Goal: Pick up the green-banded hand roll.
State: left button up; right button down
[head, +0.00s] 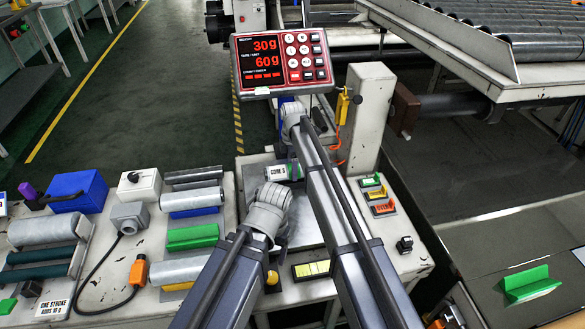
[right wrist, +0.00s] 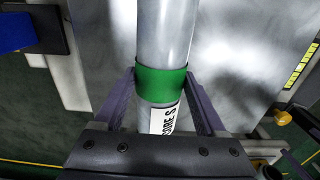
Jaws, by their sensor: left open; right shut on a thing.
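The green-banded hand roll, a grey tube with a green band and a white "CORE S" label, shows in the head view (head: 283,172) over the scale's pale plate (head: 309,232). In the right wrist view the roll (right wrist: 162,83) runs up the picture between the fingers of my right gripper (right wrist: 160,90), which is shut on it around the band. Whether the roll touches the plate I cannot tell. My left gripper (head: 268,207) is lower in the head view, near the plate's left side. It is open; its fingers are mostly hidden by its wrist.
The scale display (head: 282,60) reads 30 g and 60 g. The left bench holds a green block (head: 192,237), grey rolls, a blue box (head: 77,191) and an orange-ended cable (head: 138,270). A pale post (head: 367,115) stands right of my right arm.

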notch_tip(320, 180, up, 9)
jog(key=p, duration=0.8)
jog(key=shift+f, duration=0.1)
pick_arm(q)
notch_tip(320, 180, up, 9)
jog(key=shift+f, duration=0.15)
pick_arm(e)
jog(key=shift+f, duration=0.1)
